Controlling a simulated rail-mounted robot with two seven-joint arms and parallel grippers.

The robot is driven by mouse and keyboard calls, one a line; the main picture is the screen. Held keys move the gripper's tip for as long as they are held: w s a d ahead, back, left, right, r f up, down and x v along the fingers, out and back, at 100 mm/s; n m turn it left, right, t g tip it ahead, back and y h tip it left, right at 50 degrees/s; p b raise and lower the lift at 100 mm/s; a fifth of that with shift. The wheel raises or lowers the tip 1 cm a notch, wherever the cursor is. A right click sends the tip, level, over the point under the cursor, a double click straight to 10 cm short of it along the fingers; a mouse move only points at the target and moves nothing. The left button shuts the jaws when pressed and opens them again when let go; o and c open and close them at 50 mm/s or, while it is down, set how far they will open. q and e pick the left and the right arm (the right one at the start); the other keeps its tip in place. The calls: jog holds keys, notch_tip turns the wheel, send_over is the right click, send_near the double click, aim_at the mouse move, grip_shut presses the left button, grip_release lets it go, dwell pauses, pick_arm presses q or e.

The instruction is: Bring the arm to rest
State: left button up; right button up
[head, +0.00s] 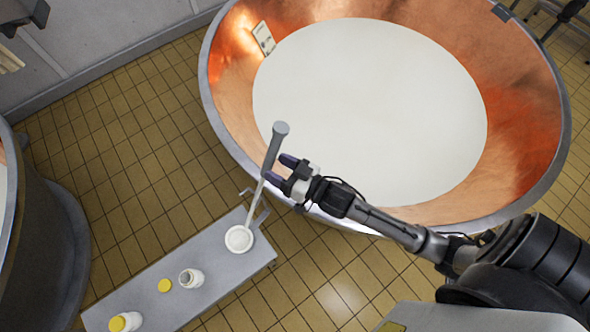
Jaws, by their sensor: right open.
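My right gripper (280,169) is open, with its dark fingertips close beside the lower part of the grey handle of a ladle (273,148). I cannot tell whether they touch it. The ladle leans upright, with its thin rod running down to a white cup (239,239) at the right end of a grey bench (219,287). My right arm reaches in from the lower right, past the front rim of the copper vat (535,110). My left gripper is not in view.
White liquid (370,110) fills much of the vat, and a small card (264,38) is on its inner wall. On the bench are an open jar (191,279), a yellow lid (165,285) and a yellow-lidded jar (125,322). Another vat (45,250) stands left. Tiled floor between is clear.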

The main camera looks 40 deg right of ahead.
jog(key=v, duration=0.4)
jog(key=shift+s+d, duration=0.1)
jog(key=shift+s, duration=0.25)
